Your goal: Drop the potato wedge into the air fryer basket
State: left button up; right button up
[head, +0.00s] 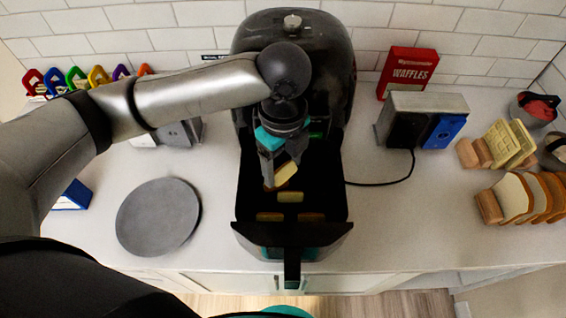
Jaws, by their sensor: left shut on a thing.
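The black air fryer (250,40) stands against the tiled wall at the back middle. Its basket (242,203) is pulled out toward me, with its handle at the counter's front edge. Several yellowish wedges, such as this one (290,197), lie on the basket floor. My left gripper (276,180) points down over the basket and is shut on a pale potato wedge (286,172). The held wedge is tilted; its exact height above the basket floor is hard to tell. My right gripper is not in view.
A grey round plate (158,217) lies left of the basket. A toaster (425,104) with a cord, a red waffles box (407,72) and bread slices (513,197) are on the right. Coloured clips (77,80) stand at the back left.

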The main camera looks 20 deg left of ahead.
aim_at(283, 169)
pick_arm(q)
jog(key=o, duration=1.2)
jog(key=shift+o, duration=0.2)
notch_tip(283, 169, up, 15)
jog(key=p, duration=0.2)
jog(key=shift+r, duration=0.15)
